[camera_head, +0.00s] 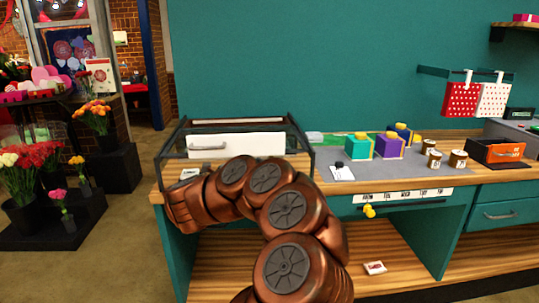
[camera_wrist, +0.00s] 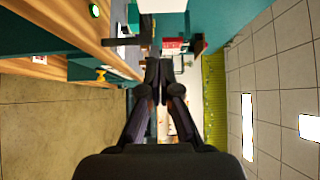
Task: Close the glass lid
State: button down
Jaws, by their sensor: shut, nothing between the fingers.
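The glass case (camera_head: 309,160) stands at the left end of the counter, with a thin dark frame and see-through sides. A white panel with a grey handle (camera_head: 208,147) shows inside its frame. I cannot clearly tell how far the glass lid is open. My copper arm passes in front of the case and hides its lower front. My gripper is hidden in the head view. In the wrist view my gripper (camera_wrist: 158,72) is shut, its dark fingertips together with nothing between them. No contact with the lid shows.
The counter to the right holds a grey mat (camera_head: 330,172), teal and purple boxes (camera_head: 389,146), small jars (camera_head: 434,159) and an orange-fronted box (camera_head: 504,152). Flower buckets stand at left; the floor between is clear.

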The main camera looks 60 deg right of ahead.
jog(key=p, duration=0.2)
send_near(282, 146)
jog(key=s+d, duration=0.1)
jog(key=d, duration=0.1)
jog(key=s+d, duration=0.1)
jog(key=d, duration=0.1)
jog(key=shift+s+r, duration=0.15)
jog(key=shift+w+d+p, duration=0.5)
jog(key=shift+w+d, duration=0.3)
jog(key=shift+d, duration=0.3)
jog(key=shift+w+d, duration=0.1)
